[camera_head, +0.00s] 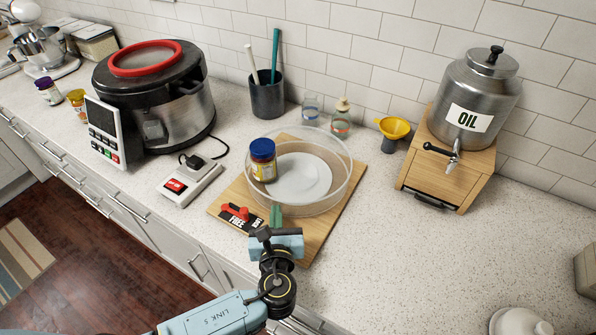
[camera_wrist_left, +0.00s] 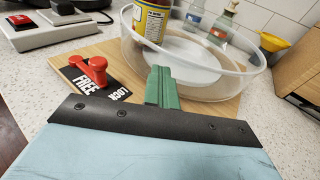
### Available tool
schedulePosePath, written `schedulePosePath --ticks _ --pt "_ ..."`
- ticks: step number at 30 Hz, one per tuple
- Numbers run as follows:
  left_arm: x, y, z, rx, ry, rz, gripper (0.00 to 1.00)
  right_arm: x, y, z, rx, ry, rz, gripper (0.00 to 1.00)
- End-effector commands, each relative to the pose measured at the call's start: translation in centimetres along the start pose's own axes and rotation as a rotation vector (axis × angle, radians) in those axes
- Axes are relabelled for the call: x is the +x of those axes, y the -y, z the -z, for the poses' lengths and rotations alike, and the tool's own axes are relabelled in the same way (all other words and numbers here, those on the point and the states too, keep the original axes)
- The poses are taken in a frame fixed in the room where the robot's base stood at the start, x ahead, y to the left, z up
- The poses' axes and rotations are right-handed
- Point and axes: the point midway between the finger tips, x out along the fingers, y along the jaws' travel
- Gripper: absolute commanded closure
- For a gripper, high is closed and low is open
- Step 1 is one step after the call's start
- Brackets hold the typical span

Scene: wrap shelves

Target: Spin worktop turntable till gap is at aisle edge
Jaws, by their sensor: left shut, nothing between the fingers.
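The turntable (camera_head: 322,204) is a clear round tray with a low see-through wall, on a wooden board (camera_head: 322,240) on the worktop. A white disc (camera_head: 303,178) shows in its middle. A jar with a blue lid and yellow label (camera_head: 263,160) stands inside at the left; it also shows in the left wrist view (camera_wrist_left: 152,20). I cannot clearly make out a gap in the wall. My left gripper (camera_head: 276,214) is shut and empty, its green fingertips (camera_wrist_left: 160,86) at the tray's near wall. I cannot tell whether they touch it. My right gripper is out of view.
A red clamp on a black "FREE" label (camera_head: 238,214) sits on the board's near left corner. A white switch box (camera_head: 190,184) and large cooker (camera_head: 150,95) stand left. An oil dispenser (camera_head: 478,95) and yellow funnel (camera_head: 393,128) stand right. Worktop at front right is mostly clear.

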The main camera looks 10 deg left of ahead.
Motion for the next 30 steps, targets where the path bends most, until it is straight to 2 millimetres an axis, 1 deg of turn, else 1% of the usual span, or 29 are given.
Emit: schedulePosePath --ticks 9,19,23,30 --pt "0.8 -1.6 -0.3 0.001 0.002 -0.001 1.00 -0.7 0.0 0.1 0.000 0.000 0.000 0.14" --pt "0.8 -1.6 -0.2 0.000 0.001 0.000 1.00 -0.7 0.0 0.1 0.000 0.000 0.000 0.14" --pt "0.5 -1.8 -0.2 0.000 0.000 0.000 1.00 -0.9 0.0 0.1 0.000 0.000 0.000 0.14" --pt "-1.0 -2.9 0.0 0.002 -0.001 0.000 1.00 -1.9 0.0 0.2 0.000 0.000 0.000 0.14"
